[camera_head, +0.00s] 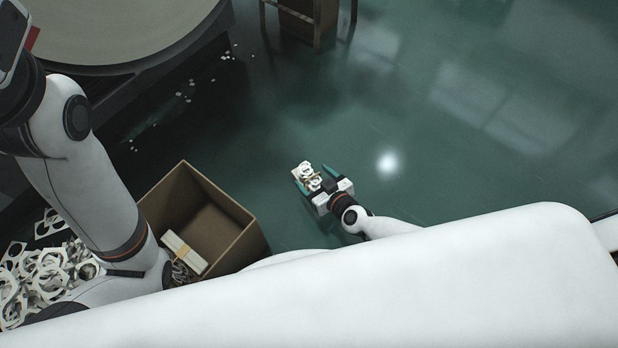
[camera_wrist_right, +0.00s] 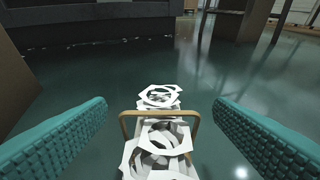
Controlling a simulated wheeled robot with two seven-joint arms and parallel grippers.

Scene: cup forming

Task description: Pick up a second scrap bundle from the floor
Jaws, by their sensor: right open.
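A scrap bundle (camera_head: 306,172) of white cut-out pieces lies on the green floor. In the right wrist view the bundle (camera_wrist_right: 158,135) shows a tan band around it. My right gripper (camera_head: 317,173) is open, with its teal fingers on either side of the bundle and gaps visible in the wrist view. Another bundle (camera_head: 184,251) with a tan band lies inside the open cardboard box (camera_head: 235,230). My left arm comes in from the left, and its gripper is not visible.
A heap of loose white scrap (camera_head: 40,275) lies at the lower left. A large round-topped machine (camera_head: 120,60) stands at the upper left, with small scraps (camera_head: 185,95) on the floor beside it. A stool-like frame (camera_head: 316,25) stands at the top. Floor to the right is clear.

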